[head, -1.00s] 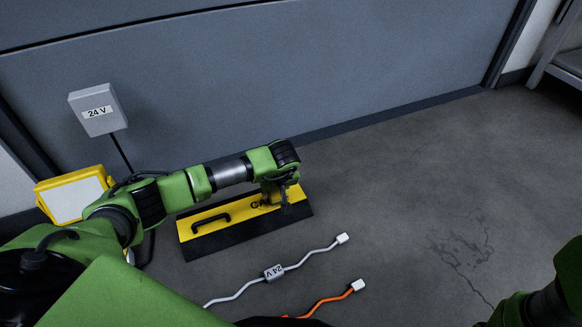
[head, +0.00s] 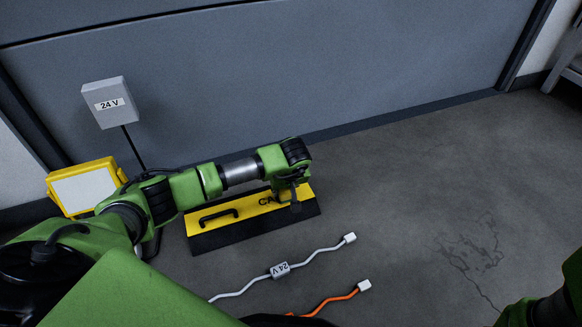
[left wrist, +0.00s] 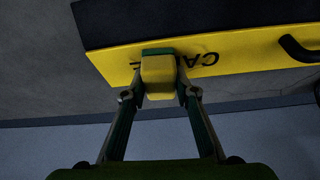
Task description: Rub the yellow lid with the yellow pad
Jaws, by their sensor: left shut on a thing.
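The yellow lid (head: 245,209) lies on the floor on a dark base. It has a black handle (head: 219,217) on its left part and black lettering, partly hidden by my arm. My left gripper (head: 293,201) is low over the lid's right end. In the left wrist view the gripper (left wrist: 160,92) is shut on the yellow pad (left wrist: 158,76), which has a dark green edge. The pad overlaps the lid (left wrist: 230,52) beside the lettering and appears to be at its surface; contact cannot be told for sure. My right gripper is out of view.
A grey 24 V box (head: 110,103) is on the wall panel. A yellow-framed case (head: 82,187) stands at the left. A white cable with a 24 V tag (head: 280,270) and an orange cable (head: 335,299) lie in front. The floor (head: 410,200) at right is clear.

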